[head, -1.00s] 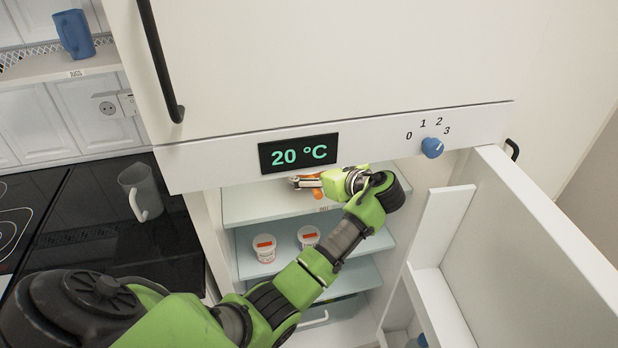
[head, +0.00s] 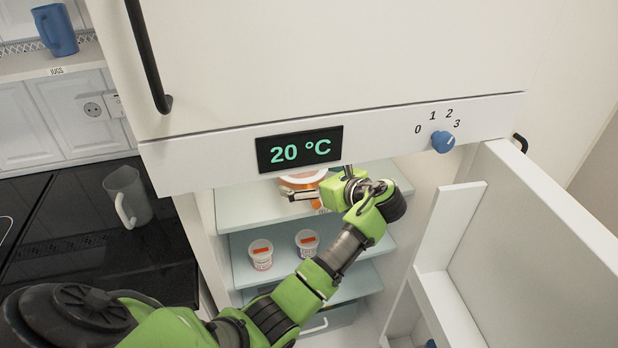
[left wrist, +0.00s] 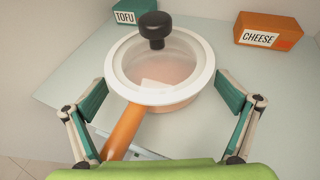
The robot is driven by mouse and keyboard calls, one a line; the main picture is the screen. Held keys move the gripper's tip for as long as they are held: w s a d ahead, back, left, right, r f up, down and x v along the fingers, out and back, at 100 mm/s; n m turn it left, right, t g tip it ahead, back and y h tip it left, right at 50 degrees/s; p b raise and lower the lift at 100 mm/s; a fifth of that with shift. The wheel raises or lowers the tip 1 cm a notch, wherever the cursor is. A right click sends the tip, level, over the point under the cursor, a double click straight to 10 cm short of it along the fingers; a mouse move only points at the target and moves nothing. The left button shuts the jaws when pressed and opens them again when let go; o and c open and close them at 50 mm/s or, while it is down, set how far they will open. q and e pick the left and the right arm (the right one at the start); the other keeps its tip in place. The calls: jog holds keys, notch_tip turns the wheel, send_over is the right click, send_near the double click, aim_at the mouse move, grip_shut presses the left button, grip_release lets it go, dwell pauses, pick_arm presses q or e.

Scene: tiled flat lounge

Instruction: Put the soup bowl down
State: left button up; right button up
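The soup bowl (left wrist: 178,62) is a white-rimmed round vessel with a clear lid, a black knob and an orange handle. It stands on the upper fridge shelf in the left wrist view; in the head view the bowl (head: 303,180) shows only partly, behind my fingers and below the display panel. My left gripper (left wrist: 163,84) is open. Its two fingers are spread wide on either side of the bowl's near part, apart from it, with the handle running back between them. In the head view the left gripper (head: 302,194) reaches into the fridge over that shelf. My right gripper is not in view.
A tofu box (left wrist: 128,14) and a cheese box (left wrist: 268,30) stand behind the bowl. Two small tubs are on the shelf below, one a white tub (head: 261,254). The fridge door (head: 540,240) stands open at right. A grey jug (head: 128,196) is on the black hob.

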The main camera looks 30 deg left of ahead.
pick_arm(q)
jog(key=shift+s+d+r, duration=0.1)
jog(key=shift+d+r, duration=0.15)
jog(key=shift+d, duration=0.05)
jog(key=b+v, duration=0.1)
jog(key=v, duration=1)
jog(key=shift+d, duration=0.15)
